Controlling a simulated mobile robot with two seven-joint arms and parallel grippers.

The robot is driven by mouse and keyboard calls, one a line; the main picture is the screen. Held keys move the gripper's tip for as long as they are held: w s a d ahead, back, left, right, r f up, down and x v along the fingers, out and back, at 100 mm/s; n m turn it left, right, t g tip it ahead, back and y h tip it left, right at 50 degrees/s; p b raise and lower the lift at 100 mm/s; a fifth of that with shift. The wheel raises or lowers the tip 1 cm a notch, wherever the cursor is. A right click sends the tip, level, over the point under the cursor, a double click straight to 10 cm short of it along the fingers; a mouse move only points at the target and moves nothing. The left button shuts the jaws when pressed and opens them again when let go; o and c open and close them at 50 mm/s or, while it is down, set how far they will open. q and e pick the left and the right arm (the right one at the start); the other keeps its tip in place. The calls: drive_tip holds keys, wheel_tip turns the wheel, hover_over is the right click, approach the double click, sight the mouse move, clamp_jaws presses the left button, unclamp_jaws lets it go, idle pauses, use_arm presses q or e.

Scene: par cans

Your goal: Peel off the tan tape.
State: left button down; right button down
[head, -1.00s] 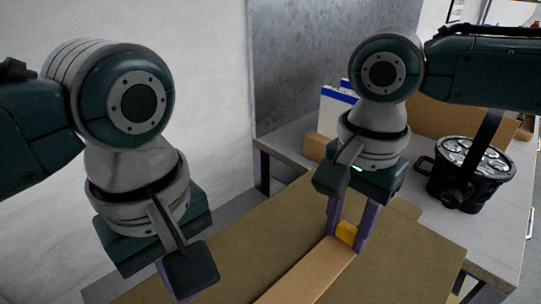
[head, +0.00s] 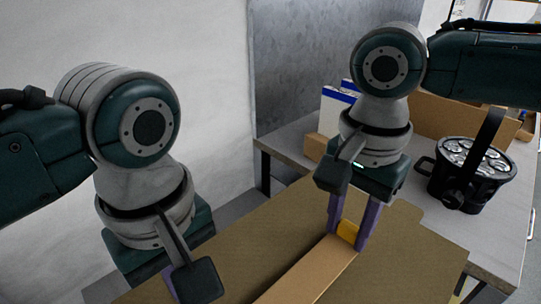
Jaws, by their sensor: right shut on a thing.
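The tan tape (head: 308,275) is a flat strip running along the top of a brown cardboard box (head: 233,250) in the head view. Its far end has a yellow-orange tab (head: 347,231). My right gripper (head: 350,240) points down at this end, with its purple fingers on either side of the tab, shut on it. My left gripper (head: 172,285) is over the left part of the box, mostly hidden behind its own wrist and cut off by the bottom edge, so its fingers' opening does not show.
A grey table (head: 497,235) stands behind and to the right of the box. On it are a black par can light (head: 470,172), a brown cardboard piece (head: 440,119) and white-and-blue items (head: 335,108). A white wall (head: 150,40) is at the left.

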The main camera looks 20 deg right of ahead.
drive_tip(key=shift+r, duration=3.3)
use_arm(q)
drive_tip(key=shift+r, duration=3.5)
